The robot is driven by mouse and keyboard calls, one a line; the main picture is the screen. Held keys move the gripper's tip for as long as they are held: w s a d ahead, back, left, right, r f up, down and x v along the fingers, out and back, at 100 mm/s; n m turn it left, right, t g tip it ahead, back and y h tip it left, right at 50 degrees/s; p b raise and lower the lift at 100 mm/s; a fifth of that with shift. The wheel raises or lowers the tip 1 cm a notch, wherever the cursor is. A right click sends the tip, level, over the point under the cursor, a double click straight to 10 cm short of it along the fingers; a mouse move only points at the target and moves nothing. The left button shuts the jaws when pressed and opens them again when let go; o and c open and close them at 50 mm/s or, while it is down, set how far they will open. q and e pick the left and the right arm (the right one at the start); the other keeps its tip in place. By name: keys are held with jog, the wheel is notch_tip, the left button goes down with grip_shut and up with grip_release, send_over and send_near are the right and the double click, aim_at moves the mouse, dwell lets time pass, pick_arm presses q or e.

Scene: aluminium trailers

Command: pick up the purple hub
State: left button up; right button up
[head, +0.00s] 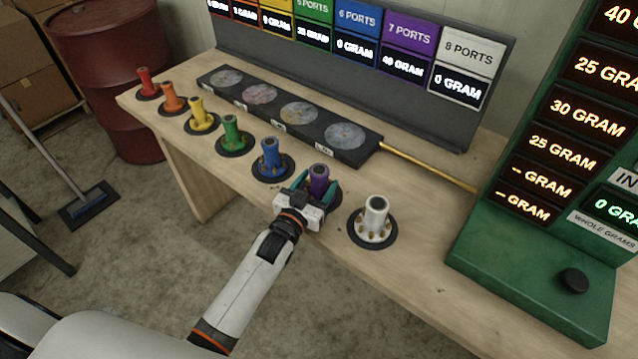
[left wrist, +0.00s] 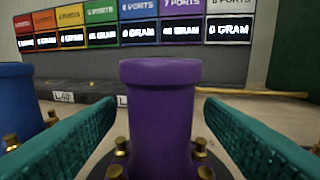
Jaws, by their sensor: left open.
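The purple hub (head: 319,178) stands upright on a dark round base on the wooden table, between the blue hub and the white hub. In the left wrist view the purple hub (left wrist: 160,115) fills the middle, with brass fittings around its foot. My left gripper (head: 315,187) is at the hub, its teal fingers spread to either side of it. In the left wrist view a gap shows between the hub and each finger of the left gripper (left wrist: 160,135). My right gripper is not in view.
The blue hub (head: 270,156) stands close on the left and the white hub (head: 375,218) close on the right. Behind is a dark tray (head: 370,152) with several discs, a brass rod (head: 430,167) and a display board. A green console (head: 530,260) stands at the right.

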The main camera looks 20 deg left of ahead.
pick_arm(q)
jog(key=w, duration=0.3)
jog(key=shift+w+d, duration=0.15)
jog(key=shift+d, duration=0.1)
grip_shut()
jog(key=shift+r, duration=0.2)
